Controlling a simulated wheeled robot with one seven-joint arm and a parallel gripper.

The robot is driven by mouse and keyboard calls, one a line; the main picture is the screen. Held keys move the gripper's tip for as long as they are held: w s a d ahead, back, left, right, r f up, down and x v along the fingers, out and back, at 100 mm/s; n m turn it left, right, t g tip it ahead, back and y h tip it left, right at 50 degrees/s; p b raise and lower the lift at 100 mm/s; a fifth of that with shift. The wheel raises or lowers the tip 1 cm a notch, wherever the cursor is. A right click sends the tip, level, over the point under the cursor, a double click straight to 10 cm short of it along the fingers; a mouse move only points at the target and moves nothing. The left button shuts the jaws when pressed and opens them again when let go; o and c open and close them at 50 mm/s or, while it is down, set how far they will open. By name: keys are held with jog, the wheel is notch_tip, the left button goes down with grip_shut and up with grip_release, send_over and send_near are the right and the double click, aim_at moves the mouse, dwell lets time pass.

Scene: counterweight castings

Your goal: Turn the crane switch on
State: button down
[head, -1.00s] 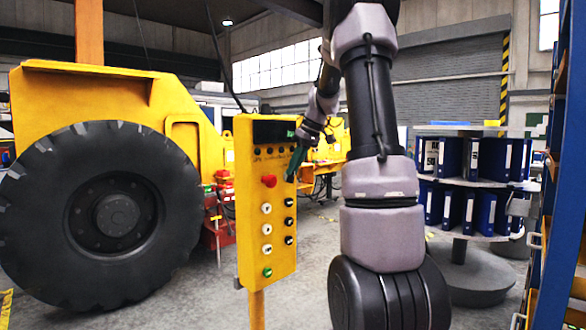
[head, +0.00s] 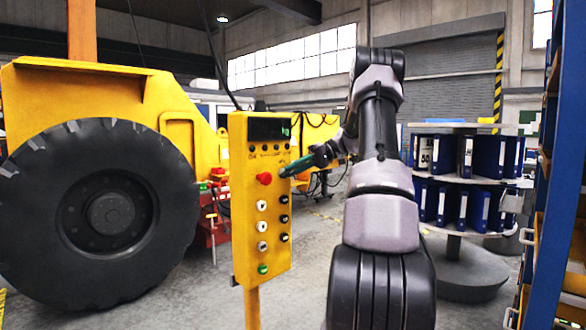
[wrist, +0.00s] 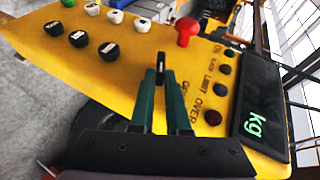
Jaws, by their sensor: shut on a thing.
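The yellow crane control panel (head: 240,220) stands upright on a post left of my arm and fills much of the wrist view (wrist: 120,60). My gripper (head: 284,173) reaches its right front edge from the right. In the wrist view, the green fingers of my gripper (wrist: 160,75) are shut on a small black switch knob (wrist: 161,62). Lettering reading "OFF" is printed just right of the knob in that view. The knob's base is partly hidden by the fingers, and its exact setting is hard to tell. In the head view the fingers cover the knob.
A red mushroom button (head: 264,178) sits close to the fingers. Several white and black push buttons and a green one (head: 262,269) lie below. A dark display (head: 268,129) is above. A large-wheeled yellow machine (head: 85,90) stands left, a binder carousel (head: 466,180) right.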

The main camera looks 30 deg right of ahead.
jog(key=y, duration=0.2)
jog(key=f+m+y, duration=0.1)
jog(key=y, duration=0.1)
jog(key=shift+d+f, duration=0.2)
jog(key=shift+m+y, duration=0.3)
jog(key=shift+y, duration=0.1)
jog(key=c, duration=0.9)
grip_release()
jog(key=d, duration=1)
jog(key=shift+s+d+f, duration=0.15)
jog(key=shift+s+d, duration=0.05)
jog(key=shift+d, duration=0.15)
